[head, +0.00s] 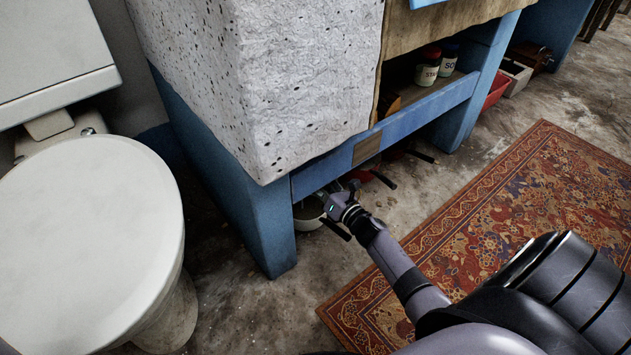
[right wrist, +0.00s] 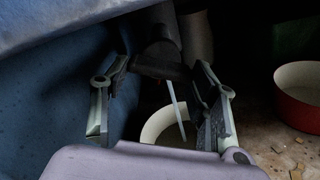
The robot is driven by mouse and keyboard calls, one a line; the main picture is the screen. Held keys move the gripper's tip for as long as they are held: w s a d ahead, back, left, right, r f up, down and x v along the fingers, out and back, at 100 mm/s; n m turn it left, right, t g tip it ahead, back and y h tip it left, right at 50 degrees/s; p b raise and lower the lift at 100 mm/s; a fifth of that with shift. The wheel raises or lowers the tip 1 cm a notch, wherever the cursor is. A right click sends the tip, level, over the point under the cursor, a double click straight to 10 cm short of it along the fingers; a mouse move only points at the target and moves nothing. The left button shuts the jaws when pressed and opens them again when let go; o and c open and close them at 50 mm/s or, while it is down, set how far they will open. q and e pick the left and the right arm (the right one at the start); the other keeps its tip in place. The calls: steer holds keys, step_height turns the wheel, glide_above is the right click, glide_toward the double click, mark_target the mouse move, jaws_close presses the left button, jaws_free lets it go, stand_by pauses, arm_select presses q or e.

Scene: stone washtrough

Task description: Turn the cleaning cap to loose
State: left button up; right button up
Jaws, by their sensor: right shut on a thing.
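A dark cap (right wrist: 160,62) sits at the lower end of a dark pipe (right wrist: 163,22) under the blue-framed trough, seen in the right wrist view. My right gripper (right wrist: 165,68) has a finger on either side of it and is shut on it. The cap's details are dim, and I cannot tell how far it is turned. In the head view my right gripper (head: 332,203) reaches in below the blue front rail, and the cap is hidden there. A pale bowl (right wrist: 162,122) stands on the floor below the cap. My left gripper is not in view.
The blue leg (head: 262,225) stands close to the left of my gripper. A red bowl with a pale inside (right wrist: 299,95) stands to the right. The stone trough (head: 262,80) is above. A patterned rug (head: 520,200) lies in front, and a white toilet (head: 90,240) is at left.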

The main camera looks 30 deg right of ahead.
steer(key=o, duration=0.8)
steer(key=shift+f, duration=0.1)
steer(key=o, duration=0.4)
steer(key=shift+c, duration=0.2)
steer(key=s, duration=1.2)
steer(key=shift+d, duration=0.45)
